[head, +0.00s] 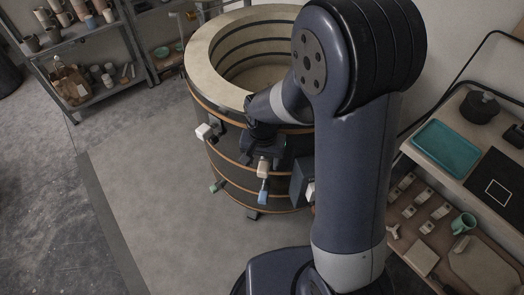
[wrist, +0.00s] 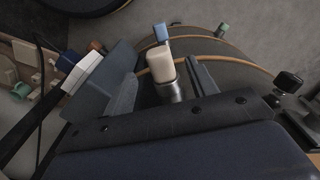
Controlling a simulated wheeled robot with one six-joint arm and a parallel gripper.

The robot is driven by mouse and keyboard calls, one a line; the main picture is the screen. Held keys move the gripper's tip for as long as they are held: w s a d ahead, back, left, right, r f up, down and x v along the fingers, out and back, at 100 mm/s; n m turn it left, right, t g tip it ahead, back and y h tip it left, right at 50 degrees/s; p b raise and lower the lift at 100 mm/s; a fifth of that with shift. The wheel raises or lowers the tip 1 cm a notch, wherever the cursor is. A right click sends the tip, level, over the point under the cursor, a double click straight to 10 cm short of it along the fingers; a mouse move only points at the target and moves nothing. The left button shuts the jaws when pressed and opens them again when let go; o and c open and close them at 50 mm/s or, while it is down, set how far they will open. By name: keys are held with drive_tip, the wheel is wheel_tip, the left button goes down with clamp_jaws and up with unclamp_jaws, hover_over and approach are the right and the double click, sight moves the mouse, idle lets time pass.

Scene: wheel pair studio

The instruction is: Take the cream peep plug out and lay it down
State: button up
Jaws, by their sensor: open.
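The cream peep plug (head: 263,166) sticks out of the dark side wall of the round kiln (head: 228,168). In the wrist view the cream plug (wrist: 160,64) stands between the two fingers of my gripper (wrist: 162,82), with a grey metal collar at its base. The fingers are open, one on each side of the plug, with a gap visible to each. In the head view my gripper (head: 263,152) is at the kiln's near side, partly hidden by my arm.
A blue plug (head: 262,196) sits just below the cream one, and a green plug (head: 216,187) is lower left. A pale block (head: 204,131) juts from the kiln's upper left. A grey box (head: 299,182) is close on the right.

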sight(263, 169)
drive_tip(key=shift+f, duration=2.1)
drive_tip(key=c, duration=1.2)
